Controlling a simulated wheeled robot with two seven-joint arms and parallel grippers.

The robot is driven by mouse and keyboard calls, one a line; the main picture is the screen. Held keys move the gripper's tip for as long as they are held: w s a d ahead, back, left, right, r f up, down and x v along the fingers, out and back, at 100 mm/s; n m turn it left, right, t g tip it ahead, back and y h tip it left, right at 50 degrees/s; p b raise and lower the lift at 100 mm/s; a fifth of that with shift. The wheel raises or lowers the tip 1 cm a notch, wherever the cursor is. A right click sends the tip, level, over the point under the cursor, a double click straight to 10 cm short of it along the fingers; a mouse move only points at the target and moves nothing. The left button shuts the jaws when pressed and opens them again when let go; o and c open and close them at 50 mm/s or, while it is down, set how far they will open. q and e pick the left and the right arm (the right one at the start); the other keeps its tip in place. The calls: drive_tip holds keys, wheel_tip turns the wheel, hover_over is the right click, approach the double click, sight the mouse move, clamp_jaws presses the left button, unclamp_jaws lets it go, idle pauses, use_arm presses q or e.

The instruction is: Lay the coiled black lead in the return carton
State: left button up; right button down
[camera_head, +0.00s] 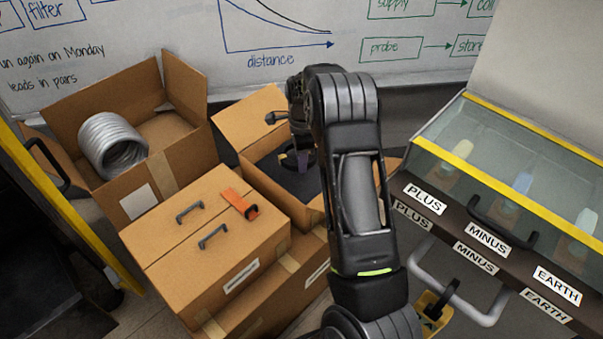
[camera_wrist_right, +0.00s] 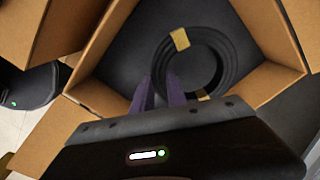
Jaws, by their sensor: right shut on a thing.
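The coiled black lead (camera_wrist_right: 222,62) shows in the right wrist view as a round black coil with yellowish bands. My right gripper (camera_wrist_right: 166,92) is shut on the near left part of the coil with its purple fingers. The coil is inside the outline of an open cardboard carton (camera_wrist_right: 275,88) with a dark floor; I cannot tell whether it touches that floor. In the head view my right gripper (camera_head: 303,160) reaches down into the open carton (camera_head: 262,160) behind the closed boxes, and my arm hides part of it. My left gripper is not in view.
Another open carton (camera_head: 185,160) at the left holds a silvery coil (camera_head: 112,146). A closed box (camera_head: 165,235) in front carries two dark handles and an orange item (camera_head: 239,204). A glass-fronted case (camera_head: 500,150) labelled PLUS, MINUS and EARTH stands at the right.

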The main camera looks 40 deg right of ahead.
sight(301, 181)
drive_tip(key=shift+f+b, duration=0.5)
drive_tip(key=shift+f, duration=1.95)
drive_tip(key=shift+f, duration=0.1)
drive_tip(key=c, duration=1.3)
unclamp_jaws()
wheel_tip(301, 181, up, 12)
drive_tip(key=shift+r+p, duration=0.1)
drive_tip(key=shift+p, duration=1.05)
